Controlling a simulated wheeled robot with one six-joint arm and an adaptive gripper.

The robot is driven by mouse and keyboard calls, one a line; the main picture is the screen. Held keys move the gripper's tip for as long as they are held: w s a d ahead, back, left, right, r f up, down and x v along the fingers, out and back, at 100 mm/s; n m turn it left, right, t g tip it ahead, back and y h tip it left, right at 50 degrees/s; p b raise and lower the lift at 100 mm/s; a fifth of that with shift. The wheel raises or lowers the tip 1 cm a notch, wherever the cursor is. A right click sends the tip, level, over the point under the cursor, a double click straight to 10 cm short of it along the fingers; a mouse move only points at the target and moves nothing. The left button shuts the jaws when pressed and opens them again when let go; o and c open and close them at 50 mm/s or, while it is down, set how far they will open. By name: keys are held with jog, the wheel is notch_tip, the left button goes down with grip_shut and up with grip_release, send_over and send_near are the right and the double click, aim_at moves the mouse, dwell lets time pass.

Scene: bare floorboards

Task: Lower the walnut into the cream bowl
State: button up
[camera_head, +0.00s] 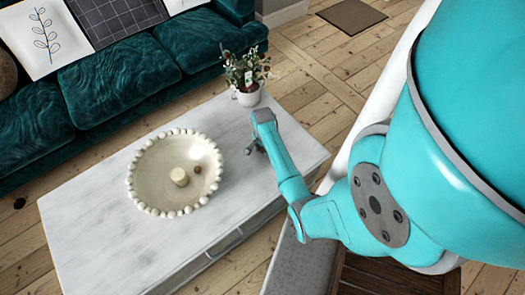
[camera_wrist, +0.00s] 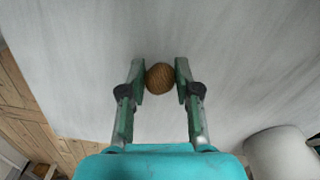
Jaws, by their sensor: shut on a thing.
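The walnut (camera_wrist: 159,77) is a round, ridged brown ball between the two fingertips of my gripper (camera_wrist: 160,82) in the wrist view. My gripper is shut on it. In the head view my gripper (camera_head: 255,148) is over the white table, to the right of the cream bowl and apart from it; the walnut is mostly hidden there. The cream bowl (camera_head: 150,183) is wide and shallow with a rim of round beads. I cannot tell how high the walnut is above the table.
A potted plant (camera_head: 246,80) stands at the table's back corner. The white marbled table (camera_head: 95,225) is otherwise mostly clear. A teal sofa (camera_head: 120,75) is behind.

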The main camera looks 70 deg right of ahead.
aim_at(261, 150)
notch_tip(261, 150, up, 8)
jog(key=shift+f, duration=0.1)
jog(key=shift+w+a+r, duration=0.3)
jog(key=shift+r, duration=0.25)
jog(key=w+a+r, duration=0.4)
jog(key=w+a, duration=1.1)
jog(key=w+a+r, duration=0.4)
jog(key=w+a, duration=1.1)
jog(key=a, duration=0.1)
jog(key=shift+f, duration=6.05)
jog(key=shift+f, duration=0.1)
